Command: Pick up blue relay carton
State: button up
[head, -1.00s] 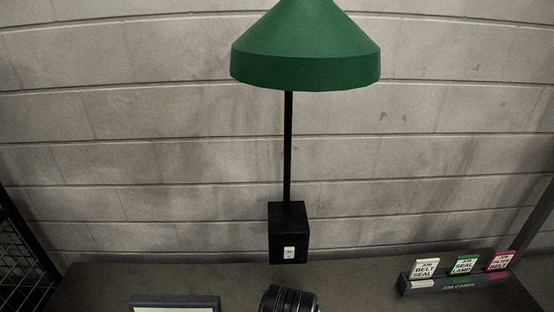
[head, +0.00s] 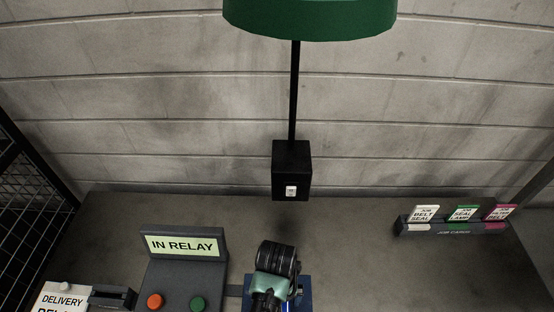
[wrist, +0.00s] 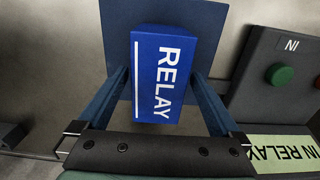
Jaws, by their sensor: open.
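The blue relay carton (wrist: 163,80), lettered RELAY in white, shows in the middle of the wrist view in front of a flat blue pad (wrist: 210,28). My gripper (wrist: 159,74) is open, with one blue finger on each side of the carton. The fingers look apart from the carton or nearly touching it; I cannot tell the exact gaps. In the head view my wrist and gripper (head: 268,290) cover most of the carton's place, and a strip of the blue pad (head: 305,292) shows beside them.
The IN RELAY panel (head: 184,245), with an orange and a green button, stands close left of my arm. A DELIVERY card (head: 63,300) is at the lower left. A card rack (head: 455,227) stands at right. A black lamp base (head: 292,170) stands behind. The table between is clear.

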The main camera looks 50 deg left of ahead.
jog(key=shift+f, duration=1.7)
